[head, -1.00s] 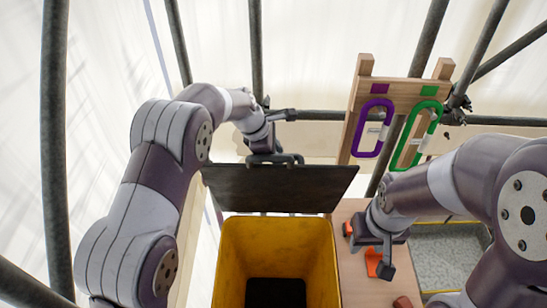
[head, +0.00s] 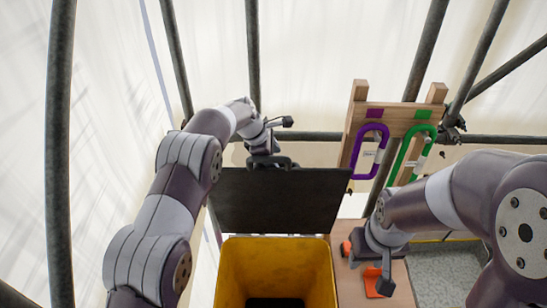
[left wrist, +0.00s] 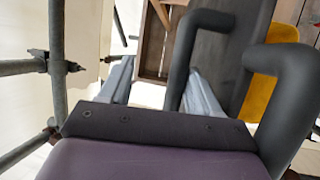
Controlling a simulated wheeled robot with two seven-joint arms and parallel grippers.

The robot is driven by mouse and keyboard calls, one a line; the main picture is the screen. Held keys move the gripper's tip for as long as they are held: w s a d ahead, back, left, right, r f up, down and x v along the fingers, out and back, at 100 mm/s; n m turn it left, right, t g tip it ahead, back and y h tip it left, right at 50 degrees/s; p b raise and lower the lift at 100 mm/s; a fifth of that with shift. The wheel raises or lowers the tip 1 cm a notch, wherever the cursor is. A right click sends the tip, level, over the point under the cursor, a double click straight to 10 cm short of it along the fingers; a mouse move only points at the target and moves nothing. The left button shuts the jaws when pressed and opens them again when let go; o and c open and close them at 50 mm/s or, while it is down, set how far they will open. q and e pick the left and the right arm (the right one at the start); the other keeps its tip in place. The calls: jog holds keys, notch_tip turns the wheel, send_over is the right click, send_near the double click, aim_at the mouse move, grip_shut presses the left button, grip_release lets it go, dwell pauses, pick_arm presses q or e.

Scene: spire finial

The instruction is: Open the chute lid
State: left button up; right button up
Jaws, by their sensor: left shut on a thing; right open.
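The chute lid (head: 280,205) is a dark flat panel standing raised, roughly upright, at the far rim of the yellow chute (head: 233,270). The chute's mouth is uncovered, with a dark interior. My left gripper (head: 270,160) is at the lid's top edge, shut on the dark lid handle (head: 287,163). In the left wrist view the thick grey bent handle (left wrist: 290,62) passes by my left fingers (left wrist: 160,85); the exact contact is hidden. My right gripper (head: 368,268) is open above the wooden bench, right of the chute.
An orange piece (head: 372,286) lies on the wooden bench (head: 400,295) by my right gripper. A wooden rack (head: 355,125) behind holds a purple loop (head: 358,160) and a green loop (head: 401,160). A grey-filled tray (head: 440,275) is at right. Scaffold poles (head: 60,150) stand around.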

pick_arm(q)
jog(key=shift+w+f, duration=0.45)
jog(key=shift+f, duration=0.35)
jog(key=shift+c, duration=0.4)
pick_arm(e)
jog(key=shift+w+f, duration=0.25)
jog(key=shift+w, duration=0.3)
pick_arm(q)
jog(key=shift+s+r, duration=0.1)
jog(key=shift+r, duration=0.1)
pick_arm(e)
jog(key=shift+s, duration=0.1)
pick_arm(q)
jog(key=shift+r, duration=0.1)
pick_arm(e)
jog(key=shift+r, duration=0.1)
